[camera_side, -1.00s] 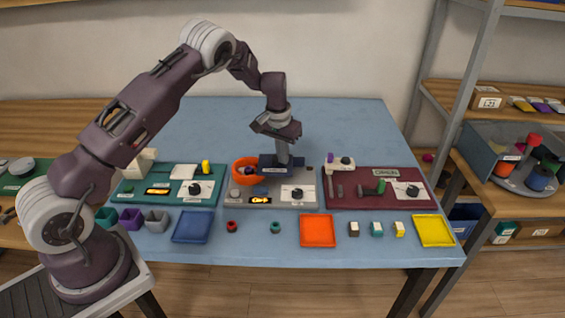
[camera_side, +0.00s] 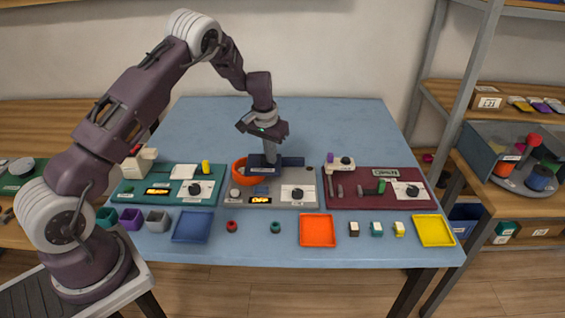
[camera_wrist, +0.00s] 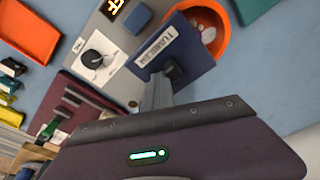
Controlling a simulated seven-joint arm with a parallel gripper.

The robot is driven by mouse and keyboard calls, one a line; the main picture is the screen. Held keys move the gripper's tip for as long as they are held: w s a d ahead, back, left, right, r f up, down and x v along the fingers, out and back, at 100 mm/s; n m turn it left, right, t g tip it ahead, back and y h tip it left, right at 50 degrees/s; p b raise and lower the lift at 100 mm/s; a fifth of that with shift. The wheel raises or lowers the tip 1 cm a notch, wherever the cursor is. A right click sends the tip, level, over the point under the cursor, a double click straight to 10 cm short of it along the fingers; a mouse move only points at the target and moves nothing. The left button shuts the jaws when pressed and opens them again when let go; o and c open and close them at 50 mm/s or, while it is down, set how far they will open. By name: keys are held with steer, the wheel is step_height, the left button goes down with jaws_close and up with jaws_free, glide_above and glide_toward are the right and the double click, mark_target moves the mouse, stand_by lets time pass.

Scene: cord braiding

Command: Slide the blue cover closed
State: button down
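The blue cover (camera_side: 258,169) is a dark navy plate on the grey station in the middle of the table. In the wrist view the cover (camera_wrist: 200,60) carries a white label reading "TUMBLER" and a dark knob. It lies over part of the orange bowl (camera_side: 238,172); the bowl's left side stays uncovered. The wrist view shows the open part of the bowl (camera_wrist: 222,42) with pale round pieces inside. My gripper (camera_side: 271,161) points down onto the cover. In the wrist view its fingers (camera_wrist: 172,80) look shut on the knob.
The grey station (camera_side: 230,200) has a dial and a lit display in front of the cover. A green station (camera_side: 130,198) stands to the left and a dark red one (camera_side: 350,203) to the right. Trays and small blocks line the front. The table behind is clear.

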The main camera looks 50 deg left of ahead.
mark_target(261, 163)
steer(key=shift+s+a, duration=1.65)
steer(key=shift+w+d, duration=0.4)
steer(key=shift+d, duration=0.05)
steer(key=shift+w+r, duration=0.1)
steer(key=shift+r, duration=0.05)
step_height(261, 163, up, 11)
